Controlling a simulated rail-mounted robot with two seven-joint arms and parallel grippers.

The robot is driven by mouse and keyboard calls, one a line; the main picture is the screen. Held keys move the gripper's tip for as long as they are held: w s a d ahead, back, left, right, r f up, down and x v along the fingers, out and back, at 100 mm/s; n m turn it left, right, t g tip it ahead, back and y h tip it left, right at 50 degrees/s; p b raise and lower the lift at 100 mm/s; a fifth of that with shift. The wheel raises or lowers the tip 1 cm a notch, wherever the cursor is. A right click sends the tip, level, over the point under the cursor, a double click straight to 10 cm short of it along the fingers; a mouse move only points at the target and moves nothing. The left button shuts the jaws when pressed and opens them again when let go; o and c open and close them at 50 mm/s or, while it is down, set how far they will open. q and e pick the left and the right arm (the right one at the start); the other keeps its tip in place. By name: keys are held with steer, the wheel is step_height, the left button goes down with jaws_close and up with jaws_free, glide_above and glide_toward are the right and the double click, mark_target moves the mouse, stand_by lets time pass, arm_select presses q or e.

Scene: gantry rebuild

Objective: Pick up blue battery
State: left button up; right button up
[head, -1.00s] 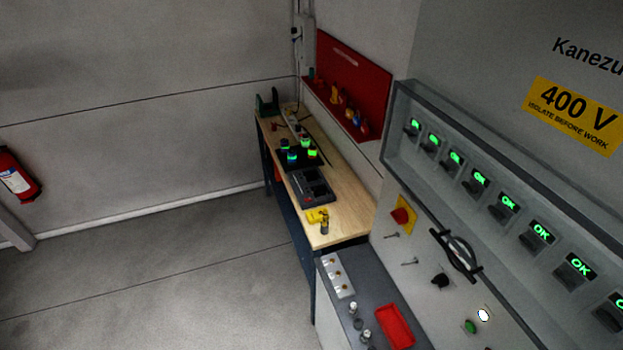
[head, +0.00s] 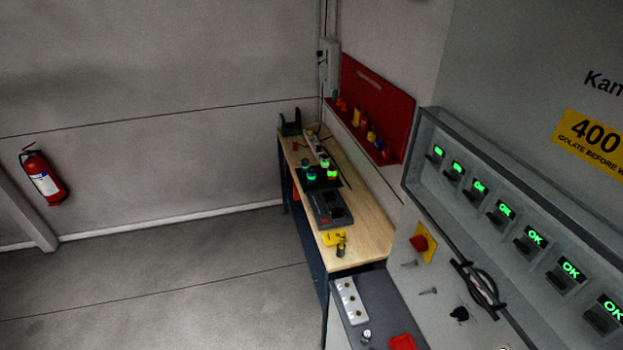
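A group of small dark batteries with lit green or blue tops stands on a black pad on the wooden workbench (head: 365,235). One battery with a bluish top (head: 311,174) stands at the front left of this group. Batteries with green tops (head: 332,173) stand beside and behind it. At this distance I cannot tell the colours for certain. Neither of my grippers is in view.
A dark grey device (head: 328,208) and a yellow tool (head: 334,238) lie on the bench. A red tool board (head: 377,108) hangs behind it. A control cabinet (head: 470,235) stands at the right. A fire extinguisher (head: 44,176) hangs at the left. The floor (head: 160,285) is clear.

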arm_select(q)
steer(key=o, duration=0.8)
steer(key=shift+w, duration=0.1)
